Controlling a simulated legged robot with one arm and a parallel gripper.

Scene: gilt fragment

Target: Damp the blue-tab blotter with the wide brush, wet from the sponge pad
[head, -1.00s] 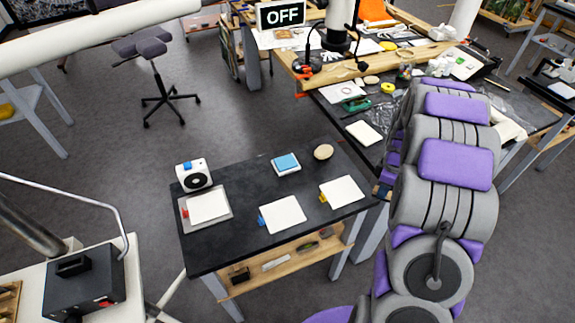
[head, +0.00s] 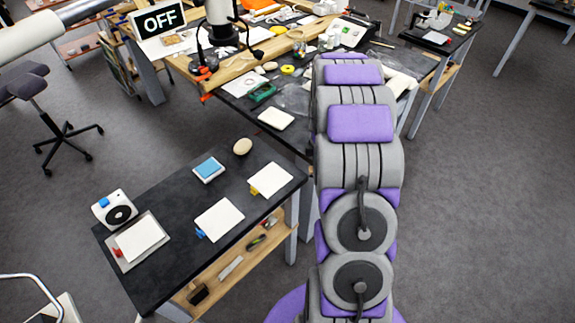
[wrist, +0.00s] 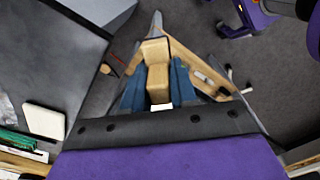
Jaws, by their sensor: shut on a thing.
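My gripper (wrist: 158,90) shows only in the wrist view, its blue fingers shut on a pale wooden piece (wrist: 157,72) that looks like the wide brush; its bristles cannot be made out. In the head view the gripper is not visible. The blue-tab blotter (head: 219,220) is a white sheet lying on the dark table, its blue tab at the left corner. The sponge pad (head: 209,169) is blue in a white tray, behind the blotter. The gripper is apart from both, and neither is clearly seen in the wrist view.
A yellow-tab blotter (head: 270,179) lies right of the blue-tab one. A red-tab blotter (head: 139,236) lies on a grey plate at left, by a white dial device (head: 115,209). A round beige object (head: 242,146) sits at the table's back. A cluttered bench (head: 235,72) stands behind.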

